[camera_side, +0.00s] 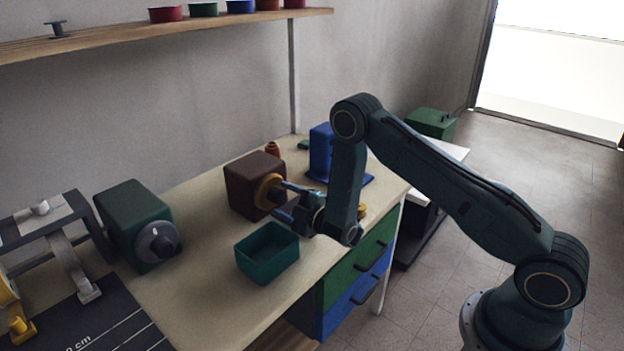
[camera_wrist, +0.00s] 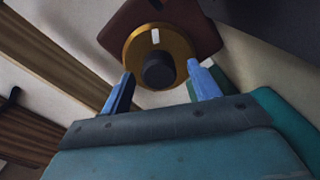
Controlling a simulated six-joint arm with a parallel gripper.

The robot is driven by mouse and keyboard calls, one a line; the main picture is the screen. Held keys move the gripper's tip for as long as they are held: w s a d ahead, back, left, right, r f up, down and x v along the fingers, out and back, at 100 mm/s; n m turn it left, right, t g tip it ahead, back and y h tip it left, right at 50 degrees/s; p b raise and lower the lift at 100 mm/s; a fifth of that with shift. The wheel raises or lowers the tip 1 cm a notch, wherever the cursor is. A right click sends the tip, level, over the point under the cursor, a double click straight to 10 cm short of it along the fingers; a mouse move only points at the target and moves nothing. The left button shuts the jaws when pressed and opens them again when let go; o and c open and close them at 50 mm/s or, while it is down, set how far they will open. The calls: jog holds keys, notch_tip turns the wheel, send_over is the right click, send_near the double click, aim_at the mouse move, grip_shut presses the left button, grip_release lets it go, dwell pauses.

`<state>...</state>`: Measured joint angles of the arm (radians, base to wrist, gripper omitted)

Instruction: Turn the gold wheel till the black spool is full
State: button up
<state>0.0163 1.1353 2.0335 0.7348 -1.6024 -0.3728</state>
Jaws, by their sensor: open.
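The gold wheel (camera_side: 264,192) is on the front of a dark brown box (camera_side: 246,176) on the bench. In the wrist view the gold wheel (camera_wrist: 134,50) has a white mark at its top and a dark round knob (camera_wrist: 159,70) at its middle. My gripper (camera_side: 280,200) is open in front of the wheel. In the wrist view its blue fingers (camera_wrist: 160,72) stand either side of the knob; I cannot tell if they touch anything. A dark spool-like piece (camera_side: 57,29) stands on the wall shelf; I cannot tell whether it is the black spool.
A teal open bin (camera_side: 268,258) stands on the bench just below my gripper. A green box with a grey wheel (camera_side: 137,222) is to the left, a blue block (camera_side: 321,150) behind. The wall shelf (camera_side: 120,36) holds several coloured pots. Bare bench (camera_side: 205,285) lies front left.

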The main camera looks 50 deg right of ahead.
jog(key=shift+w, duration=0.6)
jog(key=shift+w, duration=0.1)
jog(key=shift+r, duration=0.1)
jog(key=c, duration=1)
jog(key=shift+o, duration=0.2)
jog(key=shift+m, duration=0.8)
jog(key=o, duration=1)
jog(key=shift+c, duration=0.2)
jog(key=shift+s, duration=0.2)
